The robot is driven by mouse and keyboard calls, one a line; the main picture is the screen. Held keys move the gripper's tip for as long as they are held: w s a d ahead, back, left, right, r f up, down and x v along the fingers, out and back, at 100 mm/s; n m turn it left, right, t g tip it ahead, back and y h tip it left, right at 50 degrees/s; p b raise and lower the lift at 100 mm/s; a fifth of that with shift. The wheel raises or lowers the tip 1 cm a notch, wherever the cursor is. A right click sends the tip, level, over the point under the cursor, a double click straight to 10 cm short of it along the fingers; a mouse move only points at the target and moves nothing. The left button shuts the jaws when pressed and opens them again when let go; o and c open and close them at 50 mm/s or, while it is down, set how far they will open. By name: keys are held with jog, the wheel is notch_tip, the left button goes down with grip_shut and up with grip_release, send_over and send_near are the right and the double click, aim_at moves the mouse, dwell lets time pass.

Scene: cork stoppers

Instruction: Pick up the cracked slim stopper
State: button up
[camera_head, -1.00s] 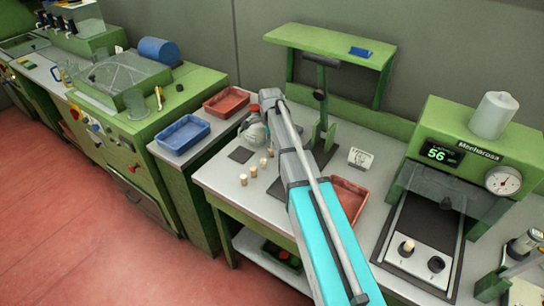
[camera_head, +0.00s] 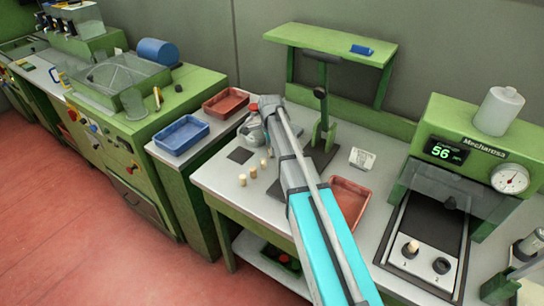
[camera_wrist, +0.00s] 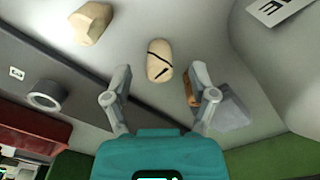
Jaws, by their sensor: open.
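The cracked slim stopper (camera_wrist: 159,62) shows in the wrist view as a pale rounded cork with dark crack lines across it. My gripper (camera_wrist: 160,82) is open, with one finger on each side below the stopper in the picture. The stopper lies just beyond the fingertips, roughly centred between them, and is not held. Another pale, wider stopper (camera_wrist: 92,22) is at upper left. In the head view several stoppers (camera_head: 253,171) stand on the light bench top left of my arm. Cracks are too small to make out there, and my arm hides the gripper's fingers.
Blue (camera_head: 181,134) and red (camera_head: 226,102) trays sit at left. A tester machine (camera_head: 464,150) stands at far right.

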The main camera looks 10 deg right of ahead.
jog(key=shift+f+b, duration=1.1)
jog(key=shift+f, duration=0.3)
jog(key=c, duration=0.8)
